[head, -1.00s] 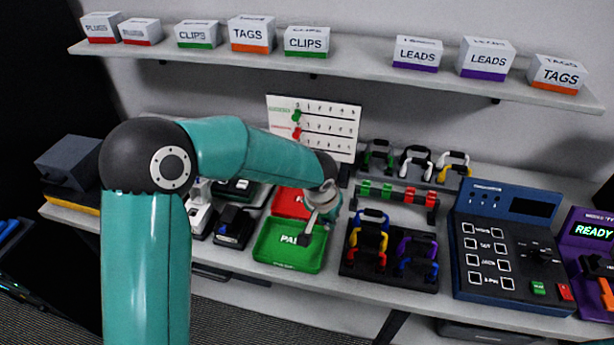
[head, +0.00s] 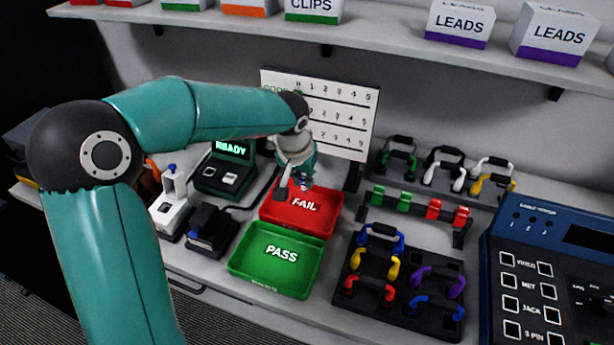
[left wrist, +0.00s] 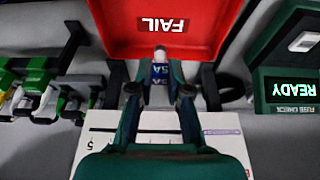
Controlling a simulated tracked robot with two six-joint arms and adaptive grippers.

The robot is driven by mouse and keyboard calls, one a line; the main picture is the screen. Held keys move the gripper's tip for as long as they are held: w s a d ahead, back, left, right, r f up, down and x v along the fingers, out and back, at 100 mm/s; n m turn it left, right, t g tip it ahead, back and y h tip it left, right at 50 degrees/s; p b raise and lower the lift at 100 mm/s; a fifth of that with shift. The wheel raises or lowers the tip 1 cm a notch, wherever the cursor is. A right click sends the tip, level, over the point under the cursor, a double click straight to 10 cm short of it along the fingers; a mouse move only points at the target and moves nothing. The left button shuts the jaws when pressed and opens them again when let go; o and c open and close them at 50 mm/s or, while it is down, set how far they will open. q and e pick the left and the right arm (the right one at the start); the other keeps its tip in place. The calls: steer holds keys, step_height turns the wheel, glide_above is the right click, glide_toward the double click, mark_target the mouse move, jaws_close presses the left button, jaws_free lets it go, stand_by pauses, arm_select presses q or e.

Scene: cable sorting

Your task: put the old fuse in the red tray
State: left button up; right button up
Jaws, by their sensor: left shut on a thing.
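The red tray (head: 325,222), marked FAIL, sits on the bench behind the green PASS tray. My left gripper (head: 293,188) is over the back left part of the red tray, pointing down. It is shut on a small fuse (left wrist: 160,70) with a clear end and a blue label; only a bit of the fuse shows in the head view. In the left wrist view the fuse sits between my fingertips (left wrist: 160,85), in front of the red tray's back edge (left wrist: 120,58). I cannot tell how high it is above the tray. My right gripper is out of view.
The green tray (head: 240,262) is empty, in front. A fuse checker (head: 228,172) reading READY stands left, near a white device (head: 170,208). A white board (head: 340,115) stands close behind the red tray. A black cable rack (head: 350,290) is to the right.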

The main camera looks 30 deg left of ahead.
mark_target(302, 192)
arm_select(q)
steer(key=shift+f, duration=0.2)
steer(key=shift+s+a+f+b, duration=0.1)
steer(key=shift+s+f+b, duration=0.05)
steer(key=shift+f+b, duration=1.25)
steer(key=shift+f, duration=0.55)
steer(key=shift+f+b, duration=0.5)
steer(key=shift+b, duration=0.1)
steer(key=shift+s+r, duration=0.1)
steer(key=shift+f+b, duration=0.95)
steer(key=shift+b, duration=0.5)
stand_by(0.5)
steer(key=o, duration=1.4)
